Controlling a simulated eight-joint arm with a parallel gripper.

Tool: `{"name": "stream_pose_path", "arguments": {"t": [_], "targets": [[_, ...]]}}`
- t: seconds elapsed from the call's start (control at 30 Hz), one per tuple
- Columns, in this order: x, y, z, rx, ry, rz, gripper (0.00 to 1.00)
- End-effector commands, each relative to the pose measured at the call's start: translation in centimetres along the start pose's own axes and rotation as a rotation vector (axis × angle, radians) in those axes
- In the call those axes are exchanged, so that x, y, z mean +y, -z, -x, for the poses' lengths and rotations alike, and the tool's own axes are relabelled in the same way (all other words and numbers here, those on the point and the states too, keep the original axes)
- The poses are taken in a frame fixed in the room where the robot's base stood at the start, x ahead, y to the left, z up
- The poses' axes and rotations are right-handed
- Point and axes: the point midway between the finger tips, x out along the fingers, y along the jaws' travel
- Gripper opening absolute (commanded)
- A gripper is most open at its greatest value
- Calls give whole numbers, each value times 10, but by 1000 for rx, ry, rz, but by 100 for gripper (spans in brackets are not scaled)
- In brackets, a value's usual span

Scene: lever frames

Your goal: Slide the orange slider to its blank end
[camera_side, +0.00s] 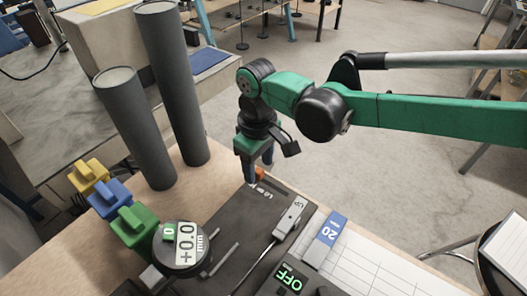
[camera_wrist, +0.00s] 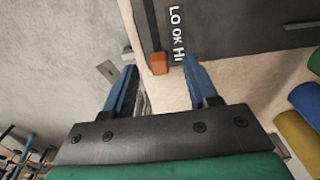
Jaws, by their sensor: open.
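The orange slider (camera_wrist: 159,63) is a small block on the dark panel (camera_wrist: 225,30). In the wrist view it sits near the panel's edge, beside the "Hi" end of a "Lo OK Hi" label (camera_wrist: 177,34). A slot appears to run up the picture from it.
The panel also carries a grey lever (camera_side: 290,216), a thin rod and a round gauge (camera_side: 181,248) reading +0.0 mm. A blue block marked 20 (camera_side: 326,238) and an OFF display (camera_side: 288,281) stand near. Two tall grey cylinders (camera_side: 172,80) and coloured blocks (camera_side: 110,203) are at left.

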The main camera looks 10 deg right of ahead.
Motion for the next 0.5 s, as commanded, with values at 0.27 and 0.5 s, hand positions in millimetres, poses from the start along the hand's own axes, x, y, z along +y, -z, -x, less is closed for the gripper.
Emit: {"name": "stream_pose_path", "arguments": {"t": [0.27, 0.5], "targets": [[0, 0, -10, 1, 0, -1, 53], [0, 0, -9, 1, 0, -1, 10]]}}
